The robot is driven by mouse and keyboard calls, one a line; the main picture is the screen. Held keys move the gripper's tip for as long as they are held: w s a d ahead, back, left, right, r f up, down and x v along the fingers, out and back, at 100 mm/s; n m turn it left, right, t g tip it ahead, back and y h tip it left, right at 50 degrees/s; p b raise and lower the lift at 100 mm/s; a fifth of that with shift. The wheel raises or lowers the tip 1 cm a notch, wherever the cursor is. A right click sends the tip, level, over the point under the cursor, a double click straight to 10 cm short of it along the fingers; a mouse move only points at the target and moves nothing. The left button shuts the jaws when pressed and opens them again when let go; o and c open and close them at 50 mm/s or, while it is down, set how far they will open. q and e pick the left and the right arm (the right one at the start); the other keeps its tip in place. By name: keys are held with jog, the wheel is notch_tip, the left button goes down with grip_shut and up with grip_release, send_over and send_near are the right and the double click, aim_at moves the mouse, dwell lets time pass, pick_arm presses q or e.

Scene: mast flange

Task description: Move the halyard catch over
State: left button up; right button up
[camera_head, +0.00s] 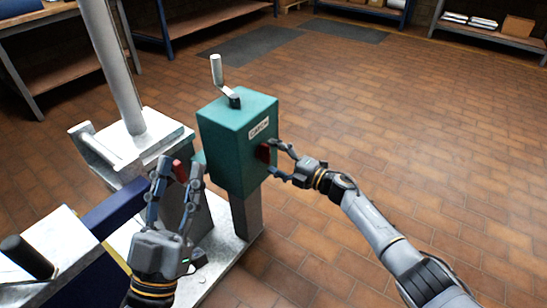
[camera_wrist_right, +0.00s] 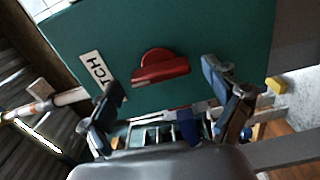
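The red catch (camera_head: 263,152) sits on the right face of a green box (camera_head: 232,150), below a white label that reads CATCH. In the right wrist view the catch (camera_wrist_right: 160,68) is a red bar on a round base. My right gripper (camera_head: 274,160) is open, with its fingers spread to either side of the catch; I see no contact in the wrist view. My left gripper (camera_head: 180,166) is open on the left side of the box. A small red part (camera_head: 180,171) shows between its fingers; whether they touch it is hidden.
A crank handle (camera_head: 218,75) stands on top of the box. A pale mast (camera_head: 113,70) rises from a metal base to the left, beside a blue beam (camera_head: 115,207). A black grip (camera_head: 27,257) lies at lower left. Open tiled floor (camera_head: 420,130) lies to the right.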

jog(key=v, duration=1.2)
dwell(0.4)
